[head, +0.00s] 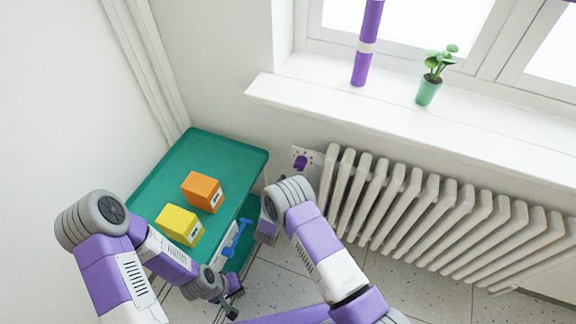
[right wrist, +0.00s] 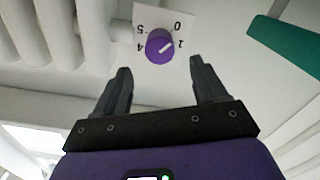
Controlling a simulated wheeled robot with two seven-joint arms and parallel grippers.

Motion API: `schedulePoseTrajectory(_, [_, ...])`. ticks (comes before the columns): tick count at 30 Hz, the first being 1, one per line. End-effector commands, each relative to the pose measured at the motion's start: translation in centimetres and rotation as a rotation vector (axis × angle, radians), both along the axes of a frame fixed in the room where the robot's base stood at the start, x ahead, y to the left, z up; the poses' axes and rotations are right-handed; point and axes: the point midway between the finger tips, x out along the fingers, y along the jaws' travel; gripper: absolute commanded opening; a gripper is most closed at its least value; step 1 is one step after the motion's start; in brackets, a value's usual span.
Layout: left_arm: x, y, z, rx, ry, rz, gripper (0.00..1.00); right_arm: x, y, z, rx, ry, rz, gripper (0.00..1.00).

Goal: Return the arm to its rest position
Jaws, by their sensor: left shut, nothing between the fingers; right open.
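My left arm (head: 108,265) comes in from the lower left, bent in front of the green table. Its gripper (head: 233,302) is shut and empty, low beside the table's front edge. My right arm (head: 313,240) is bent in front of the radiator, with its gripper mostly hidden in the head view. In the right wrist view the right gripper (right wrist: 160,72) is open and empty. A purple knob (right wrist: 160,46) on a white numbered plate lies beyond the fingertips, its white mark toward the 1. The knob also shows in the head view (head: 300,162).
The green table (head: 190,150) stands in the corner, with an orange box (head: 202,191) and a yellow box (head: 179,225). A blue object (head: 236,239) is below its top. A ribbed radiator (head: 430,220) runs under the windowsill (head: 330,99), which holds a potted plant (head: 430,90).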

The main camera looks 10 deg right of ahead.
Motion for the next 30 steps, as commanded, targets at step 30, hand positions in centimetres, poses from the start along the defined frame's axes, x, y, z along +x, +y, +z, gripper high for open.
schedulePoseTrajectory(30, [0.0,0.0,5.2,0.0,0.0,0.0,0.0,-29.4,3.6,-2.8,1.155,1.229,0.25,0.71])
